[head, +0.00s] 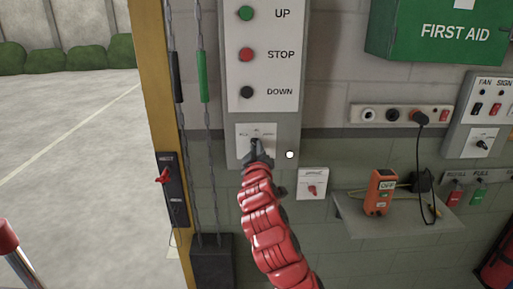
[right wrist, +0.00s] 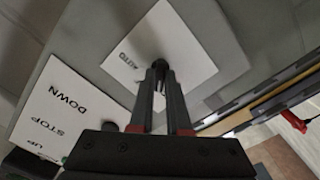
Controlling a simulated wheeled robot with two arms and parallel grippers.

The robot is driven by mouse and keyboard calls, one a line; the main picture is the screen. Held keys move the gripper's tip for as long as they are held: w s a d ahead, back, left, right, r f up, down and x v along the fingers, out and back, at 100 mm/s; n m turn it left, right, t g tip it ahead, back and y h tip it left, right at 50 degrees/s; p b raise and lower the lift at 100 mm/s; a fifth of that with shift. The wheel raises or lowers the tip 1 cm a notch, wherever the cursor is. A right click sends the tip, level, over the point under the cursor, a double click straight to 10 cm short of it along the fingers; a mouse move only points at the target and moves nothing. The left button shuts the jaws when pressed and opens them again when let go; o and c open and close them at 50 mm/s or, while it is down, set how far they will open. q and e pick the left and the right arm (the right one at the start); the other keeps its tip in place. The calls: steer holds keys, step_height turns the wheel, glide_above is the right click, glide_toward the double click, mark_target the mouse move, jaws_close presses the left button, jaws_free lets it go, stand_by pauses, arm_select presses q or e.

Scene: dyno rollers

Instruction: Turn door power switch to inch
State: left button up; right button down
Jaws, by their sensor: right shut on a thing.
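The door power switch is a white plate (head: 242,131) with a small dark knob, mounted low on the grey control panel (head: 290,122) below the DOWN button. My red right arm reaches up to it, and my right gripper (head: 256,147) is shut on the knob. In the right wrist view the plate (right wrist: 205,62) sits behind the fingertips (right wrist: 160,70), which close on the dark knob from both sides. My left gripper is out of view.
UP (head: 246,13), STOP (head: 246,54) and DOWN (head: 247,92) buttons sit above. A red-handled switch (head: 164,176) is on the left post.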

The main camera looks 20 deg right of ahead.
steer(key=shift+f+n, duration=0.1)
steer(key=shift+n, duration=0.6)
steer(key=c, duration=0.9)
jaws_free()
